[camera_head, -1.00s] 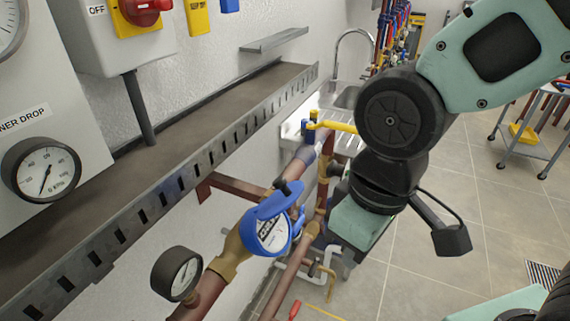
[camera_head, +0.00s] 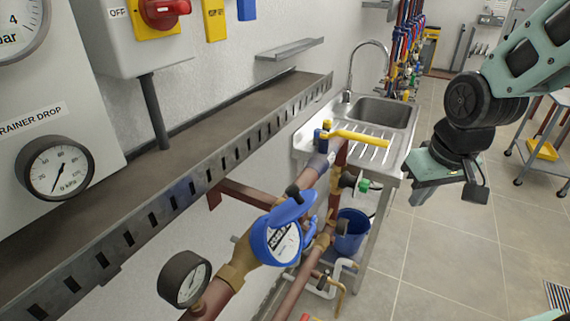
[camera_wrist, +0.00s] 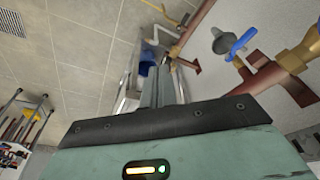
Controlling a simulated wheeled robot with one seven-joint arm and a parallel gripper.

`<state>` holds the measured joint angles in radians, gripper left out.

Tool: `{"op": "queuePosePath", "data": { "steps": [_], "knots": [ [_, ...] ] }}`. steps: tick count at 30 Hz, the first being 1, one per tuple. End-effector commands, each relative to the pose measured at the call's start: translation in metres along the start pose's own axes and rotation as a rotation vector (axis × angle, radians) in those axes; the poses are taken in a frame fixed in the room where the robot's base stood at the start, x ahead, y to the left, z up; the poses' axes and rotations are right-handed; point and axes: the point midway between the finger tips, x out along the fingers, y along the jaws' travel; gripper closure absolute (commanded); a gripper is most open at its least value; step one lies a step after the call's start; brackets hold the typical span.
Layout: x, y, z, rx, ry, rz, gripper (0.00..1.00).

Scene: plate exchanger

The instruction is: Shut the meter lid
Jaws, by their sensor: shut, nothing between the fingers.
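The blue meter (camera_head: 277,238) sits on the brass and copper pipe at lower centre in the head view. Its blue lid (camera_head: 288,210) is raised, and the white dial face (camera_head: 285,245) shows below it. My gripper (camera_wrist: 163,75) shows in the wrist view with its grey fingers together and nothing between them. In the head view its teal body (camera_head: 432,172) is right of the meter, well apart from it, in front of the sink unit. The fingertips are hard to make out there. A blue part (camera_wrist: 243,42) near brass fittings shows in the wrist view; I cannot tell whether it is the lid.
A slotted metal tray (camera_head: 170,190) runs along the wall above the meter. A pressure gauge (camera_head: 184,279) stands at its near left. A yellow-handled valve (camera_head: 350,136), the sink (camera_head: 375,112) and a blue bucket (camera_head: 350,230) lie beyond.

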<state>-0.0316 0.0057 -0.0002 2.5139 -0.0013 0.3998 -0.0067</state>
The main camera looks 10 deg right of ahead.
Motion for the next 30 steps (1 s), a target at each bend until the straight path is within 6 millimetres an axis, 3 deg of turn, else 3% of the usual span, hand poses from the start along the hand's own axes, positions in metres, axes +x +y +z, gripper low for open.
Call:
{"op": "queuePosePath", "data": {
  "steps": [8, 14, 19, 24, 27, 30],
  "knots": [
    [-0.026, -0.044, -0.038, -0.15, -0.036, -0.027, 1.0],
    [-0.06, -0.097, -0.066, -0.306, -0.074, -0.05, 1.0],
    [-0.117, -0.171, -0.083, -0.515, -0.123, -0.074, 1.0],
    [-0.189, -0.244, -0.073, -0.737, -0.18, -0.09, 1.0],
    [-0.218, -0.266, -0.063, -0.819, -0.203, -0.093, 1.0],
    [-0.234, -0.277, -0.057, -0.861, -0.217, -0.093, 1.0]
  ]
}}
